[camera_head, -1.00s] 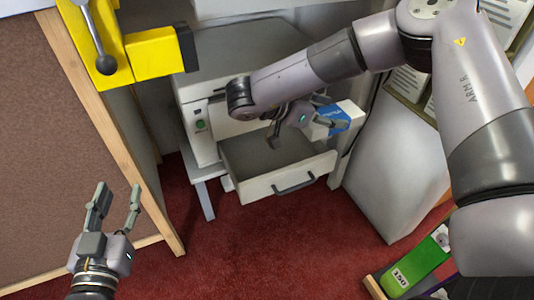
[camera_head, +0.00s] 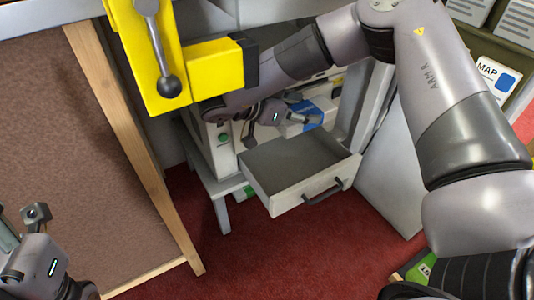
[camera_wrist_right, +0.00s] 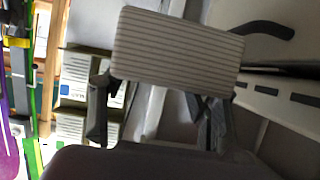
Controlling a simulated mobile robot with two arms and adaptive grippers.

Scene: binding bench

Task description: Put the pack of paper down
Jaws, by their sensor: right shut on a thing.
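The pack of paper (camera_head: 301,121), white with a blue wrapper, is in my right gripper (camera_head: 292,114), partly hidden by its fingers. It is behind and above an open, empty-looking grey drawer (camera_head: 330,180) in the head view. In the right wrist view the pack (camera_wrist_right: 178,45) shows a pale striped side, tilted slightly, with one finger at each side of it. My left gripper (camera_head: 22,228) is at the lower left edge of the head view, partly cut off, with its fingers apart and empty.
A grey machine with a green button (camera_head: 222,138) stands behind the drawer. A yellow clamp-like part with a lever (camera_head: 165,70) is at the upper left. A brown board with a wooden frame (camera_head: 140,150) stands left. Red carpet (camera_head: 270,260) is open below.

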